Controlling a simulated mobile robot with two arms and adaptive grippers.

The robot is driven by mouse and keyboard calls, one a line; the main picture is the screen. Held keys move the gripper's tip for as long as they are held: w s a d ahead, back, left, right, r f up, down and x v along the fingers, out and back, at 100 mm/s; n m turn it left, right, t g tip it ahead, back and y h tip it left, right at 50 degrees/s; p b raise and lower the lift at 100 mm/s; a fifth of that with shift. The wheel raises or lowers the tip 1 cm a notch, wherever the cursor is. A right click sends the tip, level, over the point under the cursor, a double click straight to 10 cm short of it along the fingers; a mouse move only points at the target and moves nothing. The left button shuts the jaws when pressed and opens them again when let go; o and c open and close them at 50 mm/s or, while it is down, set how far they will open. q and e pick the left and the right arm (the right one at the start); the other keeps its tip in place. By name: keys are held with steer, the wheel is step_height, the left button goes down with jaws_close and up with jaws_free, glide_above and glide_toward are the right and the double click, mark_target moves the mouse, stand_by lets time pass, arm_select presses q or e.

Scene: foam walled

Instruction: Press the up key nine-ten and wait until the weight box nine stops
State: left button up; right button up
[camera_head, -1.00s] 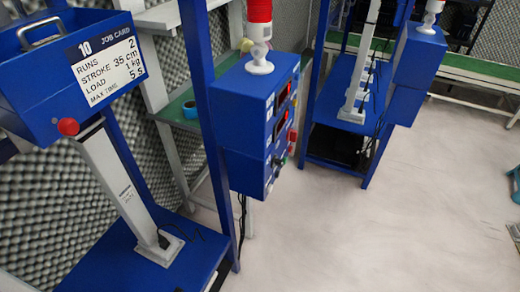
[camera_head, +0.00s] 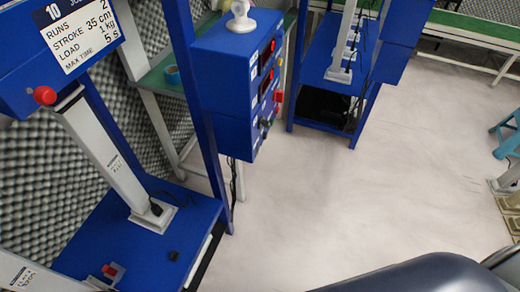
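A blue weight box with a job card numbered 10 (camera_head: 82,32) is at the upper left, cut off by the frame, above a pale upright column (camera_head: 105,150). A red knob (camera_head: 45,95) sits on its lower front. A blue control box (camera_head: 236,75) hangs on a blue post, its side face carrying displays and several small buttons, including a red one (camera_head: 278,96). The key labels are too small to read, so I cannot tell which is the up key nine-ten. No weight box marked nine is readable. Neither gripper shows.
A blue base plate (camera_head: 150,225) holds the column, with a small red-topped part (camera_head: 110,270) at its front. Another blue rig (camera_head: 335,55) stands behind. A teal stool (camera_head: 508,130) is at the right edge. Pale floor (camera_head: 370,190) in the middle is clear. My dark arm part crosses the bottom right.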

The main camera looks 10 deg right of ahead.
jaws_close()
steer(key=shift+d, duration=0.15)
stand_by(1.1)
